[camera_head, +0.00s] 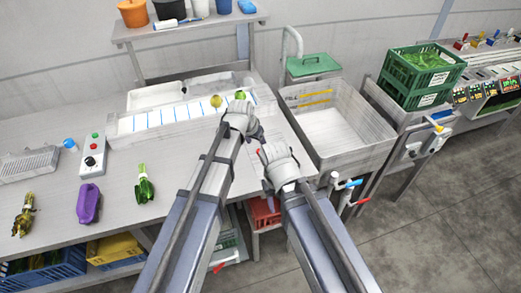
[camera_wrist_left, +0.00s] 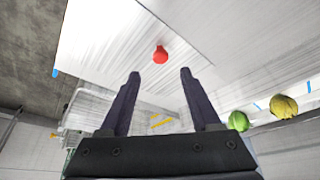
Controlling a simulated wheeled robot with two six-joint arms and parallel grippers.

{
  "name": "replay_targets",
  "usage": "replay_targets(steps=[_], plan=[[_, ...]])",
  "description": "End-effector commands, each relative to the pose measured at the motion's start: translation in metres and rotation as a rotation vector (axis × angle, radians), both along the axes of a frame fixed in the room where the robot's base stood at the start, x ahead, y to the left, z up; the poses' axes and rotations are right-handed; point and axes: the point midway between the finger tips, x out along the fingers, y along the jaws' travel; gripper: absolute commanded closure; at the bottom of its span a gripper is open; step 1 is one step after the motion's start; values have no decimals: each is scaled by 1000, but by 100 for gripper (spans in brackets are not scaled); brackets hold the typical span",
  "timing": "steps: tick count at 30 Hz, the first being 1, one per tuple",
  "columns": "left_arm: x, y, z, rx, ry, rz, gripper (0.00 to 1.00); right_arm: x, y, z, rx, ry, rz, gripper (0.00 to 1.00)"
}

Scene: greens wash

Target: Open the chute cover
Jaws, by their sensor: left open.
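A pale panel (camera_wrist_left: 105,35) with a red knob (camera_wrist_left: 160,54) fills the upper middle of the left wrist view; it looks like the chute cover, lying flat. In the head view the red knob (camera_head: 258,152) shows small on the worktop, partly screened by my grippers. My left gripper (camera_head: 257,136) is open and empty above the panel. In the left wrist view its two dark fingers (camera_wrist_left: 160,75) frame the knob, which appears just beyond the tips, not gripped. My right gripper (camera_head: 269,186) is close beside it at the worktop's front; its fingers are mostly hidden.
A sink basin (camera_head: 335,137) with taps stands right of the worktop. A green lid (camera_head: 313,65) covers a bin behind. Green crates (camera_head: 420,70) stand farther right. A divided tray (camera_head: 180,115) lies behind.

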Motion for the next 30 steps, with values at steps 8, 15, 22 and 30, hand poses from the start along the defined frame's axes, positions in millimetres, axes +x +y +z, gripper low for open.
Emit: replay_targets(steps=[8,15,22,30], plan=[[13,-6,-38,0,0,-1,36,0,0,-38,0,0,0,50],[22,-11,-61,0,0,-1,36,0,0,-61,0,0,0,50],[23,-12,-62,0,0,0,36,0,0,-62,0,0,0,50],[22,-12,-62,0,0,0,53,0,0,-62,0,0,0,50]])
